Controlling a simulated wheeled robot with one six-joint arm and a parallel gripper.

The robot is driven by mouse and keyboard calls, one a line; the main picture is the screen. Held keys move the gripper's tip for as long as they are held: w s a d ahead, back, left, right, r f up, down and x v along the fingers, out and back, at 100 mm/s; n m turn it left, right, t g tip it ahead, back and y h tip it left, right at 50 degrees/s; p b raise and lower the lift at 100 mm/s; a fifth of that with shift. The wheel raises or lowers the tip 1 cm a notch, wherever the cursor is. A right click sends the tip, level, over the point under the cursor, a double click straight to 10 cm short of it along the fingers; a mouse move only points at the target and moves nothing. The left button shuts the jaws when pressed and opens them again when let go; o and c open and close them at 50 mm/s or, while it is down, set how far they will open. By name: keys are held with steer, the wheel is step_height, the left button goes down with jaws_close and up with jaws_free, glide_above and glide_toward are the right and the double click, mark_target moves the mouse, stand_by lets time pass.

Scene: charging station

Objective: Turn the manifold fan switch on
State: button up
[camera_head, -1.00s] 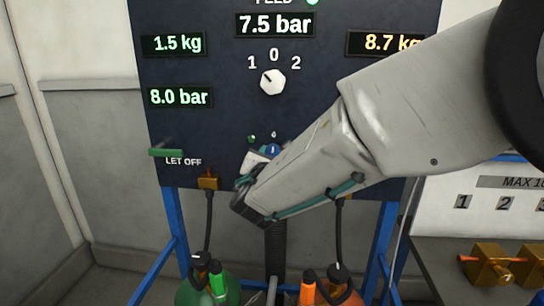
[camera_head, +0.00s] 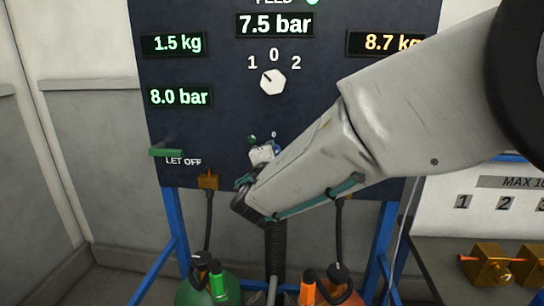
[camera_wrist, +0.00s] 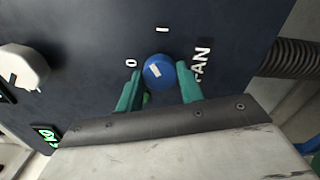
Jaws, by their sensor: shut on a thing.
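The fan switch is a round blue knob (camera_wrist: 161,70) with a white mark on its face, on the dark panel. In the wrist view, "0" is left of it, "I" above and "FAN" to its right. The white mark lies slanted on the knob's left part; which label it points to is unclear. My gripper (camera_wrist: 159,76) is shut on the knob, one teal finger on each side. In the head view my forearm and wrist (camera_head: 262,195) cover most of the switch; only a bit of blue shows.
Above the switch on the same panel (camera_head: 225,125) is a white selector knob (camera_head: 272,82) marked 1, 0, 2. A green let-off lever (camera_head: 166,152) is at the left. Hoses and green and orange bottles stand below. Brass parts (camera_head: 490,262) lie at the right.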

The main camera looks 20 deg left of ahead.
steer(key=m, duration=0.6)
steer(key=shift+f, duration=0.1)
stand_by(0.6)
steer(key=o, duration=1)
steer(key=shift+s, duration=0.1)
steer(key=v, duration=0.7)
steer(key=shift+s, duration=0.35)
